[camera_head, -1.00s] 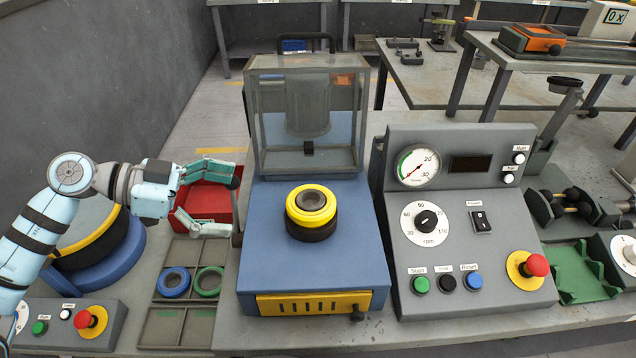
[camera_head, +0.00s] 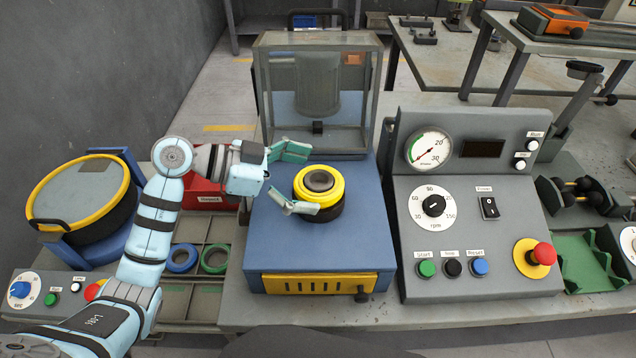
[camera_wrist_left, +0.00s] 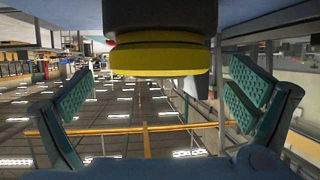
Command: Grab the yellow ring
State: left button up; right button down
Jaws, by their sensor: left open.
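The yellow ring (camera_head: 334,185) sits around a dark hub on top of a black round base (camera_head: 322,213), on the blue machine (camera_head: 350,238) below its clear guard. My left gripper (camera_head: 309,179) is open at the ring's left side, one finger toward its far side and one toward its near side. In the left wrist view the yellow ring (camera_wrist_left: 160,60) shows at the top centre, with the open left gripper's (camera_wrist_left: 164,85) fingers apart on either side. No contact is visible. My right gripper is not in view.
The clear guard box (camera_head: 318,95) stands just behind the ring. A red bin (camera_head: 205,190) and a tray with blue (camera_head: 182,258) and green (camera_head: 214,259) rings lie left, partly behind my arm. A control panel (camera_head: 465,220) stands close on the right.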

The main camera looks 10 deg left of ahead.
pick_arm(q)
jog(key=x, duration=0.2)
jog(key=shift+w+d, duration=0.1)
jog(key=shift+d, duration=0.15)
jog(key=shift+a, duration=0.15)
jog(key=c, duration=1.4)
